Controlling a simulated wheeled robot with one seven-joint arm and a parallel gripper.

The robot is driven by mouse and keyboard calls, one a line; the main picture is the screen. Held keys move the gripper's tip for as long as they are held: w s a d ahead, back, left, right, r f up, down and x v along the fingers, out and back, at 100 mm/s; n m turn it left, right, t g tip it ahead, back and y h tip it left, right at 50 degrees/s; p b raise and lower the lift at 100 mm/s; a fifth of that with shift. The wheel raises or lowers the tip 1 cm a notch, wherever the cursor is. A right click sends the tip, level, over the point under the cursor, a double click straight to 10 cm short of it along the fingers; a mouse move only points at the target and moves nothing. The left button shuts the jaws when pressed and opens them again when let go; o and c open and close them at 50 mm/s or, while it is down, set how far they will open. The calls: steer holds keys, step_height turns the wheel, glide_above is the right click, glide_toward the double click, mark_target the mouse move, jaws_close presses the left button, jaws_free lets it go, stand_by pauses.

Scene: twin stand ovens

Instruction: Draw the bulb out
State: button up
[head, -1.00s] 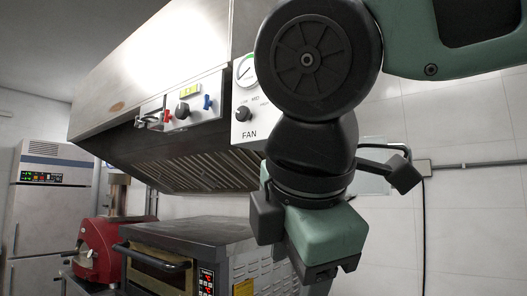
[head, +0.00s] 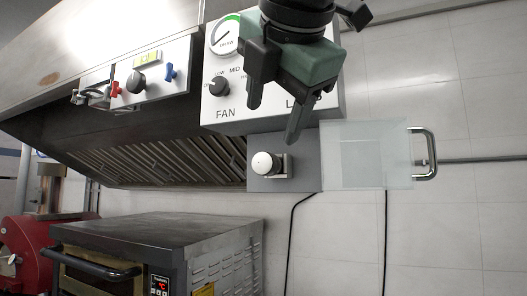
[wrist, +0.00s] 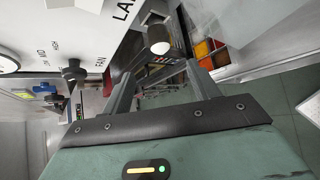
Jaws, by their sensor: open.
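The bulb (head: 264,164) is white and rounded. It sticks out of a small square socket on a grey backing plate (head: 258,140), below the fan control box. A frosted, see-through cover (head: 366,156) with a metal handle (head: 429,154) stands to the right of the bulb, swung aside. My gripper (head: 273,122) is open and empty, with its fingers pointing down just above the bulb in the head view. In the wrist view my gripper (wrist: 163,68) has the bulb (wrist: 158,42) showing between and beyond its fingertips, apart from both.
The control box (head: 234,98) with gauge and fan knob is close behind my gripper. The hood (head: 120,50) and its knob panel (head: 140,82) lie left. An oven (head: 150,250) stands below left. A cable hangs under the plate. Wall space to the right is clear.

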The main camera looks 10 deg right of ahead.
mark_target(262, 158)
steer(key=p+x, duration=0.1)
steer(key=x, duration=0.9)
steer(key=shift+w+f, duration=0.2)
steer(key=shift+w, duration=0.05)
steer(key=shift+s+a, duration=0.1)
steer(key=c, duration=1.1)
